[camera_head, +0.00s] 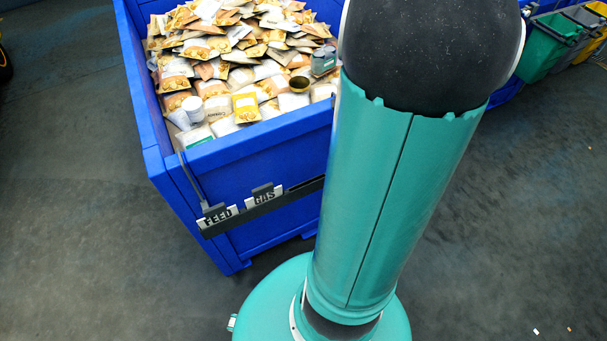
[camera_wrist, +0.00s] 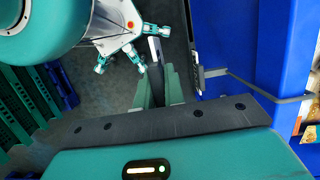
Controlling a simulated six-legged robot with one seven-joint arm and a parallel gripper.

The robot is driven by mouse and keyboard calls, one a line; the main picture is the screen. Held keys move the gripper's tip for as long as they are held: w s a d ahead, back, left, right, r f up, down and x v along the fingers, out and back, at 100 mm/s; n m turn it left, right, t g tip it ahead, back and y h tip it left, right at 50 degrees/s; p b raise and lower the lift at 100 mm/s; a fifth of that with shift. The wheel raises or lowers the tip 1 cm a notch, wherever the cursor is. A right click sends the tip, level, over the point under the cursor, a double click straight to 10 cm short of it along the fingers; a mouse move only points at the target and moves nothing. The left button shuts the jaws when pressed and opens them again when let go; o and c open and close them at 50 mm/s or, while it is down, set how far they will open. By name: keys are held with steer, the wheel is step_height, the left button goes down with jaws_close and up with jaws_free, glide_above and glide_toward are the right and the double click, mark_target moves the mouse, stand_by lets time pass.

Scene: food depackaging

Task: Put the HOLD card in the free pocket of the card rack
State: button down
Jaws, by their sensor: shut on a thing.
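The card rack (camera_head: 262,207) is a dark rail on the front of the blue bin. The FEED card (camera_head: 218,215) and the GAS card (camera_head: 264,196) stand in it. My arm hides the rack's right end in the head view. In the wrist view the rack (camera_wrist: 195,62) shows nearly end-on along the bin wall. My gripper (camera_wrist: 158,74) is shut on a thin card (camera_wrist: 156,30) with a pale end, seen edge-on. Its lettering cannot be read. The gripper and card are left of the rack, apart from it, in the wrist view. The head view does not show my gripper.
The blue bin (camera_head: 240,150) is heaped with food packets (camera_head: 240,60), a cup and cans. A bent metal rod (camera_head: 190,180) runs from the bin's rim to the rack. Green and grey bins (camera_head: 545,45) stand at the back right.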

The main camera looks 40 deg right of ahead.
steer(key=w+a+f, duration=0.6)
steer(key=w+f, duration=0.3)
steer(key=f, duration=0.3)
steer(key=shift+w+a, duration=0.15)
steer(key=shift+w, duration=0.15)
steer(key=shift+f, duration=0.6)
steer(key=c, duration=1.5)
jaws_free()
steer(key=shift+r, duration=0.1)
